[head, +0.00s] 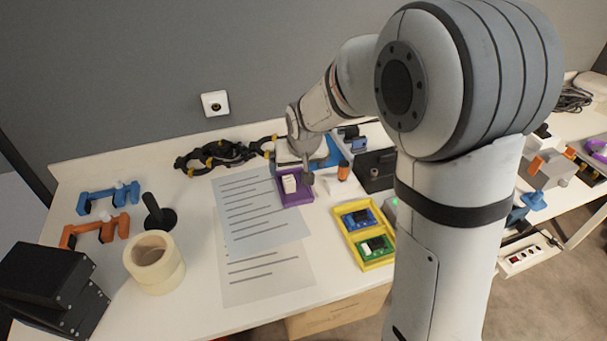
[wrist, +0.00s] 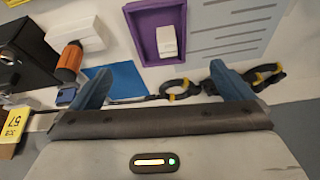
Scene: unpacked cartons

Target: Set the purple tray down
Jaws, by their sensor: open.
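The purple tray (head: 296,199) sits on the white table at the right edge of the printed sheets, with a small white block (head: 289,183) in it. In the wrist view the purple tray (wrist: 149,50) lies flat beyond my fingertips, with the white block (wrist: 167,41) inside near its right side. My gripper (head: 293,173) is above the far side of the tray in the head view. In the wrist view my gripper (wrist: 165,85) has its two blue fingers wide apart with nothing between them. The fingers look apart from the tray.
Printed sheets (head: 262,215) lie left of the tray. A yellow tray (head: 377,263) with circuit boards is at its right front. A black box (head: 375,170) and an orange-handled tool (head: 343,171) stand right. Black cables (head: 215,155) lie behind. A tape roll (head: 154,262) stands at left.

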